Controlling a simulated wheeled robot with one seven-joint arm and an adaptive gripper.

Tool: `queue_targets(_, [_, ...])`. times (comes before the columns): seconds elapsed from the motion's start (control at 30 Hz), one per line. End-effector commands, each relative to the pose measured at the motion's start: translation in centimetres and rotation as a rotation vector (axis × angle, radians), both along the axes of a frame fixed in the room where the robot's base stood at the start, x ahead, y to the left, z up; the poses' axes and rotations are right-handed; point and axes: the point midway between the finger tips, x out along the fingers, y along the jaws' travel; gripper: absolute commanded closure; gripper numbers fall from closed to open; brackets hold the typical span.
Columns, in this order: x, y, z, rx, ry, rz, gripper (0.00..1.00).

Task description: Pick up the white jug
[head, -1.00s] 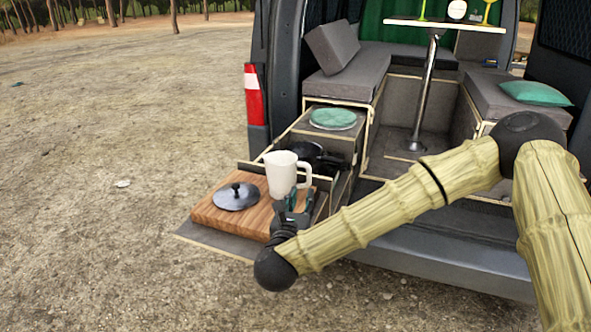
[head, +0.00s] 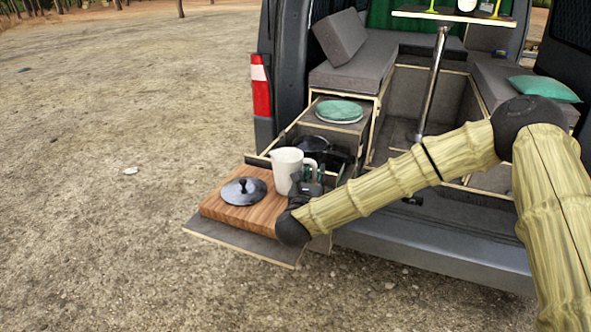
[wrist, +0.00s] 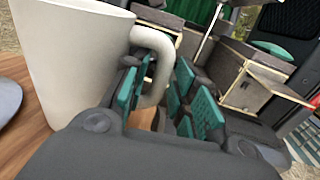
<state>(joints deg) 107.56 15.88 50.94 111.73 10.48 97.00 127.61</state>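The white jug (head: 285,170) stands upright at the back right of the wooden board (head: 228,211), its handle toward the right. In the wrist view the jug (wrist: 72,60) fills the left side. My gripper (head: 308,178) is at the handle side of the jug. In the wrist view its teal-padded fingers (wrist: 157,88) are apart, with the handle between them: one finger is on the jug side, the other outside. A gap shows between the handle and the outer finger. The lower end of the handle is partly hidden by my gripper.
A dark lid with a knob (head: 243,190) lies on the board, left of the jug. A dark pan (head: 318,150) sits in the drawer behind the jug. Green plates (head: 339,110) lie on the cabinet top. The van's bumper (head: 430,260) is on the right; open ground lies left.

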Motion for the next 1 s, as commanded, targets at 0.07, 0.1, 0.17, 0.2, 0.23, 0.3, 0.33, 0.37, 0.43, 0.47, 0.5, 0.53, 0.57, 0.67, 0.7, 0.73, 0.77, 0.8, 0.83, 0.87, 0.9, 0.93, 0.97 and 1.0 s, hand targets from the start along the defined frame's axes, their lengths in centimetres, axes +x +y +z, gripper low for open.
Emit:
queue_targets(0.07, [0.67,-0.06,0.12,0.000,0.000,0.000,0.72])
queue_targets(0.1, [0.88,-0.08,0.08,0.000,0.000,0.001,0.72])
queue_targets(0.17, [1.09,-0.10,0.02,0.001,0.000,0.001,0.72])
queue_targets(0.2, [1.14,-0.10,-0.02,0.001,0.000,0.001,0.72])
queue_targets(0.23, [1.16,-0.10,-0.04,0.001,0.000,0.002,0.72])
queue_targets(0.3, [1.14,-0.08,-0.07,0.001,0.000,0.002,0.72])
queue_targets(0.33, [1.14,-0.08,-0.07,0.001,0.000,0.002,0.72])
queue_targets(0.37, [1.14,-0.08,-0.06,0.001,0.000,0.002,0.72])
queue_targets(0.43, [1.13,-0.08,-0.06,0.001,0.000,0.002,0.80])
queue_targets(0.47, [1.13,-0.08,-0.06,0.001,0.000,0.002,0.85])
queue_targets(0.5, [1.12,-0.08,-0.05,0.000,0.000,0.002,0.93])
queue_targets(0.53, [1.12,-0.08,-0.05,0.001,0.000,0.002,0.98])
queue_targets(0.57, [1.12,-0.09,-0.04,0.001,0.000,0.002,1.00])
queue_targets(0.67, [1.13,-0.09,-0.02,0.001,0.000,0.002,1.00])
queue_targets(0.7, [1.12,-0.08,-0.01,0.001,-0.001,0.002,1.00])
queue_targets(0.73, [1.16,-0.07,0.11,0.002,-0.002,0.002,1.00])
queue_targets(0.77, [1.15,-0.08,0.11,0.002,-0.002,0.002,1.00])
queue_targets(0.8, [1.14,-0.08,0.11,0.002,-0.002,0.002,1.00])
queue_targets(0.83, [1.14,-0.08,0.10,0.002,-0.002,0.002,1.00])
queue_targets(0.87, [1.14,-0.08,0.10,0.002,-0.002,0.002,1.00])
queue_targets(0.9, [1.14,-0.08,0.10,0.002,-0.002,0.002,1.00])
queue_targets(0.93, [1.15,-0.09,0.10,0.002,-0.002,0.002,1.00])
queue_targets(0.97, [1.14,-0.09,0.11,0.002,-0.002,0.002,1.00])
queue_targets(1.0, [1.14,-0.09,0.12,0.002,-0.002,0.002,1.00])
